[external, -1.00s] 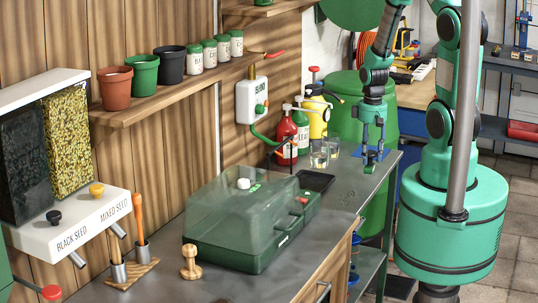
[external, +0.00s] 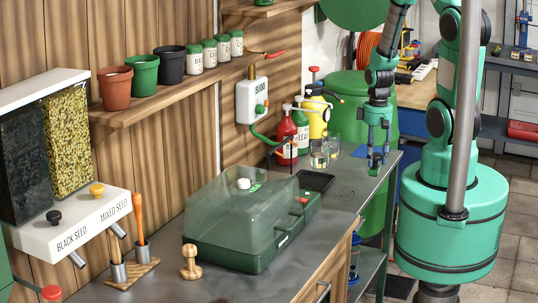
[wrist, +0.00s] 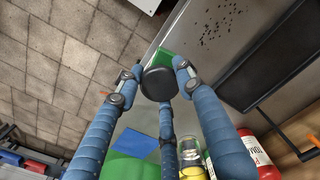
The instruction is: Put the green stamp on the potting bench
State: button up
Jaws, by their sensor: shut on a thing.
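My gripper (external: 377,163) is over the far right end of the grey potting bench (external: 343,196). In the wrist view, the fingers of my gripper (wrist: 160,84) close around a dark round knob with a green edge showing past it, which looks like the green stamp (wrist: 163,57). Its lower part is hidden by the knob and fingers.
Two glasses (external: 319,155), red and green bottles (external: 285,137) and a black tray (external: 315,180) stand left of my gripper. A green barrel (external: 346,95) stands behind. Bare bench lies in front of the tray.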

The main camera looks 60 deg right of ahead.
dwell(0.3)
jog(key=w+d+r+m, duration=0.1)
jog(key=w+d+r, duration=0.6)
jog(key=w+d, duration=0.15)
jog(key=w+d+r+m, duration=0.1)
jog(key=w+d+r, duration=0.2)
jog(key=d+r, duration=0.3)
jog(key=w+d+r+m, duration=0.1)
jog(key=w+d+r, duration=0.2)
jog(key=r, duration=1.2)
jog(key=w+d+r+m, duration=0.2)
jog(key=w+d+r, duration=0.1)
jog(key=d+r, duration=0.6)
jog(key=shift+w+r, duration=0.15)
jog(key=shift+r, duration=0.65)
